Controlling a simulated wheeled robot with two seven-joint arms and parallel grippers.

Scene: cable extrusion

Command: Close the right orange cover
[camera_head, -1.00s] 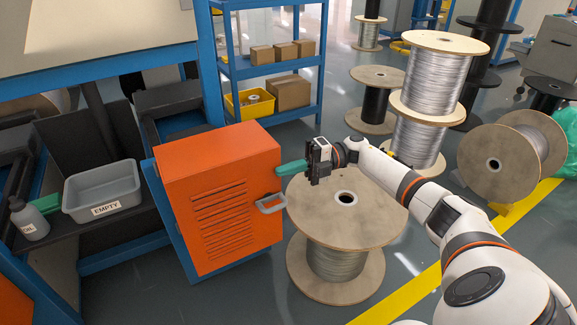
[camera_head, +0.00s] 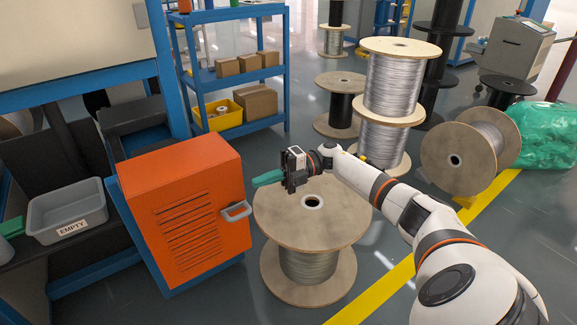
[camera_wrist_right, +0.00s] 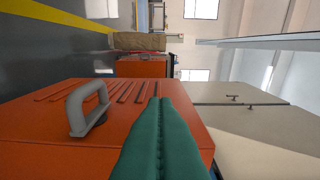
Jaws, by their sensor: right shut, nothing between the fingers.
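The orange cover (camera_head: 195,215) is a box-like shell with dark slots and a grey handle (camera_head: 236,211) at its right edge. It juts out from the blue machine frame. In the right wrist view the cover (camera_wrist_right: 50,146) fills much of the lower part, with its handle (camera_wrist_right: 88,108) left of the fingers. My right gripper (camera_head: 256,181) has its green fingers shut and empty, just right of the cover's edge and above the handle. The fingers (camera_wrist_right: 158,101) lie together in the right wrist view. I cannot tell whether they touch the cover. My left gripper is not in view.
A wooden cable spool (camera_head: 307,279) stands below my right forearm, close to the cover. A grey tray (camera_head: 68,224) marked EMPTY sits at left, beside a green piece (camera_head: 10,224). Blue shelves (camera_head: 232,79) and more spools stand behind.

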